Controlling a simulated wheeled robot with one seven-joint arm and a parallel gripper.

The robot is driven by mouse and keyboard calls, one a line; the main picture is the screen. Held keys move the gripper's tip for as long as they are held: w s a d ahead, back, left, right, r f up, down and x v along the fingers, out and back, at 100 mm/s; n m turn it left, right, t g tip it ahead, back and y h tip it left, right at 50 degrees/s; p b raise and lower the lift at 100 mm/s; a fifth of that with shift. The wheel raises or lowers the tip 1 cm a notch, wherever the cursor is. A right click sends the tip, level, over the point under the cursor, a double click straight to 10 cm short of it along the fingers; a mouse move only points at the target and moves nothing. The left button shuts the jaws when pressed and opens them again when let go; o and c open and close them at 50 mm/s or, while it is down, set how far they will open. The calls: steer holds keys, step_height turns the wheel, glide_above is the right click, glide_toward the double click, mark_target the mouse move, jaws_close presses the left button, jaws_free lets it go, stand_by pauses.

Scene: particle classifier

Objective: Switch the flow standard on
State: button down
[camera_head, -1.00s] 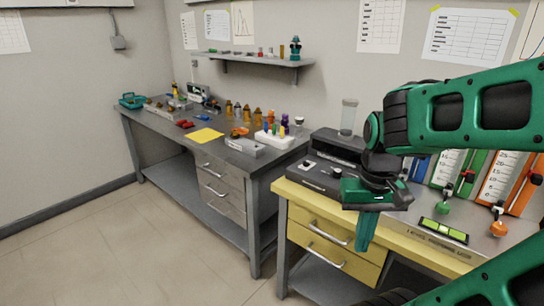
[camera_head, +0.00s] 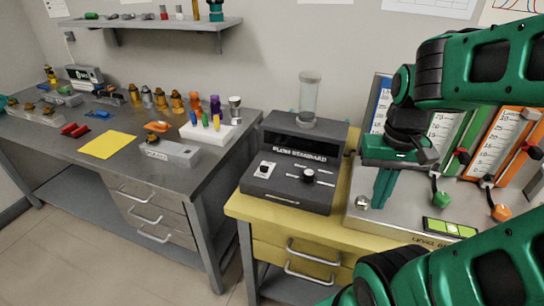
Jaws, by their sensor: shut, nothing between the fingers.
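The flow standard (camera_head: 290,190) is a dark box on the left part of the yellow bench. A clear cylinder (camera_head: 309,100) stands at its back. On its front panel are a white plate with a small black switch (camera_head: 265,168) at left and a black knob (camera_head: 309,175) with a white pointer at right. The switch's on or off state is too small to tell. My gripper (camera_head: 380,203) points down to the right of the flow standard, above the grey panel base. It is shut and empty, apart from the switch and the knob.
A grey base with scaled panels (camera_head: 440,130), coloured knobs and a green level (camera_head: 449,227) fills the bench's right side. A grey bench (camera_head: 60,150) at left holds bottles, a yellow sheet (camera_head: 107,145) and a white rack (camera_head: 212,128). A wall shelf (camera_head: 150,24) hangs above.

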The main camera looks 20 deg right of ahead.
steer(key=w+a+r+n+t+h, duration=0.1)
steer(key=w+a+n, duration=0.2)
steer(key=w+n, duration=0.5)
steer(key=w+a+r+n+h, duration=0.1)
steer(key=w+a+n, duration=0.2)
steer(key=w+n, duration=0.45)
steer(key=w+a+n+t, duration=0.1)
steer(key=w+a+n, duration=0.3)
steer(key=a+n, duration=0.4)
steer(key=w+a+n+t+h, duration=0.1)
steer(key=w+a+n, duration=0.2)
steer(key=a+n, duration=0.5)
steer(key=shift+w+a+f+n, duration=0.3)
steer(key=shift+w+n, duration=0.1)
steer(key=shift+n, duration=0.65)
steer(key=shift+d, duration=0.1)
